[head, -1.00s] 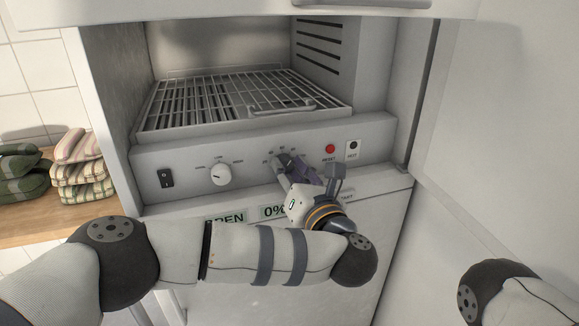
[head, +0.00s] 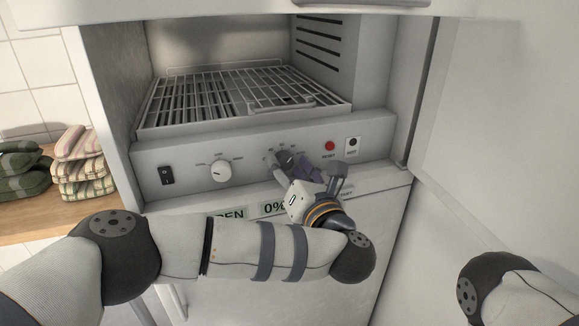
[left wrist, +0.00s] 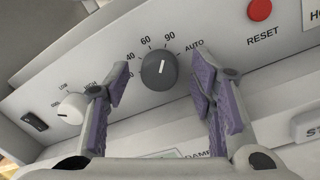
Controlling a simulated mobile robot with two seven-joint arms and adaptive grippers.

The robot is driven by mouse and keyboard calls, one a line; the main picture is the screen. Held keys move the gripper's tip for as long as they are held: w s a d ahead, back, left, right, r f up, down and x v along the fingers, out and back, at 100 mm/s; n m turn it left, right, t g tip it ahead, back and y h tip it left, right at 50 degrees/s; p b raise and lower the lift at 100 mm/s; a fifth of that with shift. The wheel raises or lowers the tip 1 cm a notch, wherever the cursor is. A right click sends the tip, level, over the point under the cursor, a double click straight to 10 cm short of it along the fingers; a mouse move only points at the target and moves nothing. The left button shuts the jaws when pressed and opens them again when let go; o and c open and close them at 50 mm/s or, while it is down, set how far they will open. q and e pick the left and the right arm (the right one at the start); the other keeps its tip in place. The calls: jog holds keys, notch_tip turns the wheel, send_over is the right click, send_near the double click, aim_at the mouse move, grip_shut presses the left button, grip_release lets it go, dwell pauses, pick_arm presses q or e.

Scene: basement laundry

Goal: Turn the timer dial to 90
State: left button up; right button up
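The timer dial (head: 286,160) is a dark grey round knob on the dryer's front panel; it also shows in the left wrist view (left wrist: 159,70). Marks 40, 60, 90 and AUTO run around its top. Its white pointer line tilts slightly right of straight up, towards the 90 mark. My left gripper (head: 300,172) is in front of the panel, just below and right of the dial. In the left wrist view its purple-padded fingers (left wrist: 165,95) are spread wide and empty, with the dial showing between them, apart from both pads. My right gripper is out of view.
A white knob (head: 220,171) and a black rocker switch (head: 167,177) are left of the dial. A wire rack (head: 215,95) sits above. Folded cloths (head: 80,170) lie at left.

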pick_arm(q)
jog(key=v, duration=0.7)
jog(key=shift+s, duration=0.3)
jog(key=shift+d, duration=0.1)
